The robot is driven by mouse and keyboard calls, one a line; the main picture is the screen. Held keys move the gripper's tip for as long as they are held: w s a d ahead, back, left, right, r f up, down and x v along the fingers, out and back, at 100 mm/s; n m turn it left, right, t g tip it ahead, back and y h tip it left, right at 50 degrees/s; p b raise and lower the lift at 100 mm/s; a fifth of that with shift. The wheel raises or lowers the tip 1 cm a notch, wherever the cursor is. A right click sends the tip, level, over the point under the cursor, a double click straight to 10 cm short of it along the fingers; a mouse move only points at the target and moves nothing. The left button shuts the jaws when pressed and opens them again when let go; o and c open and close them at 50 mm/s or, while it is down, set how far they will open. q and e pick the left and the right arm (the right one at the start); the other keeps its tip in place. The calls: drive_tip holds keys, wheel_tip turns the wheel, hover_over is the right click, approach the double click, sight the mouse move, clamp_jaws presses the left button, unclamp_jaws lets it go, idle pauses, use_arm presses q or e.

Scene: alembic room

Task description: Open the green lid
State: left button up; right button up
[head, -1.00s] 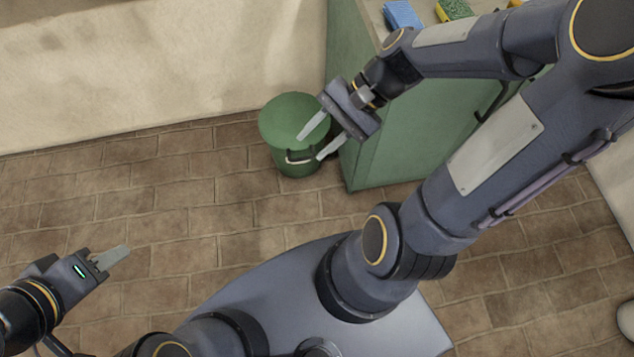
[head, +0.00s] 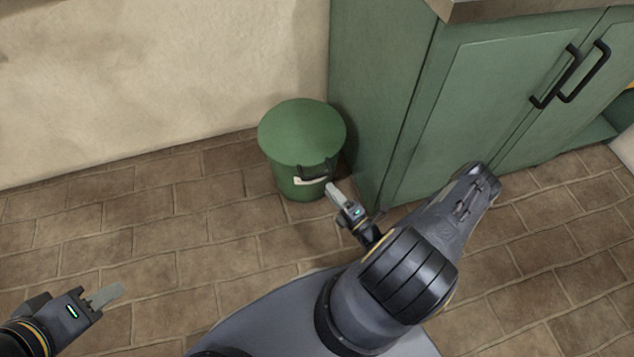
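The green lid (head: 302,130) is round and lies flat on top of the green bin (head: 292,182), which stands on the floor by the wall and cabinet. A dark handle (head: 318,171) is at its front right edge, with a pale strip just below it. My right gripper (head: 334,191) is low at the bin's front right, its pale fingertip close to the handle and strip; contact cannot be told. Only one finger shows clearly, so its opening is unclear. My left gripper (head: 106,295) is at the lower left, far from the bin, seen side-on with one finger visible.
A green cabinet (head: 385,120) with black door handles stands right of the bin, its near corner close to my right gripper. A pale wall (head: 160,80) is behind. The brick floor (head: 150,230) left of the bin is clear.

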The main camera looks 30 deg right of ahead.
sight(317, 176)
drive_tip(key=b+x, duration=0.1)
drive_tip(key=x, duration=0.6)
drive_tip(key=shift+w+f, duration=0.15)
drive_tip(key=shift+w, duration=0.15)
drive_tip(key=shift+c, duration=0.3)
clamp_jaws()
